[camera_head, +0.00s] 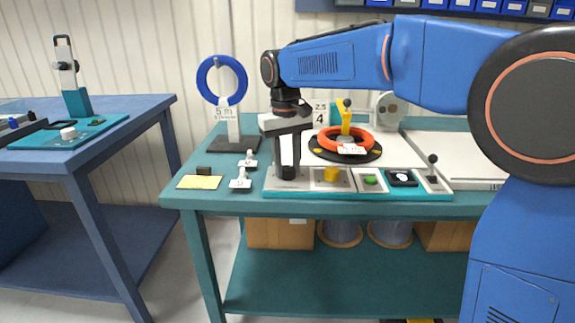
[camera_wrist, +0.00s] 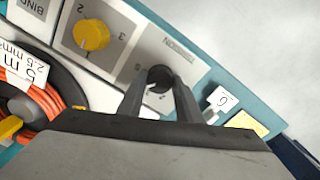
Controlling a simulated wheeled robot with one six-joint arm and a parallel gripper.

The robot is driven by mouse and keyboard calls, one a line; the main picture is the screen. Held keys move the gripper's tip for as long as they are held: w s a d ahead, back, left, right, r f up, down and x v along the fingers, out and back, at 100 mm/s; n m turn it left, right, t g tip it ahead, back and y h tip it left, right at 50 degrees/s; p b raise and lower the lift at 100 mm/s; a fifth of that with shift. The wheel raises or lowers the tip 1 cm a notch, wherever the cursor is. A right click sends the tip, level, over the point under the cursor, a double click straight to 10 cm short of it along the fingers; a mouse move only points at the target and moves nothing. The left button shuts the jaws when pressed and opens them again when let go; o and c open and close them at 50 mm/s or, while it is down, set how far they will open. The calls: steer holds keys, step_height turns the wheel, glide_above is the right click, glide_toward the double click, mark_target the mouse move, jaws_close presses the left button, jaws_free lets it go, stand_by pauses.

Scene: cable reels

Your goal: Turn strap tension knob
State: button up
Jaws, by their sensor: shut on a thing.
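The strap tension knob (camera_wrist: 160,77) is a dark round knob on a grey plate (camera_wrist: 196,68) with an upside-down label that seems to read "TENSION" in the wrist view. My gripper (camera_wrist: 159,88) points down at it, with one finger on either side, and is shut on the knob. In the head view my gripper (camera_head: 287,168) stands over the left end of the teal control panel (camera_head: 350,194), and its fingers mostly hide the knob. The knob's pointer and exact angle cannot be made out.
A yellow knob (camera_head: 331,174) sits right of my gripper, followed by a green button (camera_head: 370,180), a black switch (camera_head: 402,177) and a lever (camera_head: 433,170). An orange cable coil (camera_head: 344,139) lies behind. A blue coil stand (camera_head: 234,143) and yellow pad (camera_head: 199,182) are left.

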mark_target(285, 169)
stand_by(0.3)
steer(key=o, duration=1)
steer(key=shift+o, duration=0.2)
steer(key=shift+r, duration=0.1)
step_height(285, 169, up, 17)
steer(key=shift+a, duration=0.3)
steer(key=shift+s+r, duration=0.1)
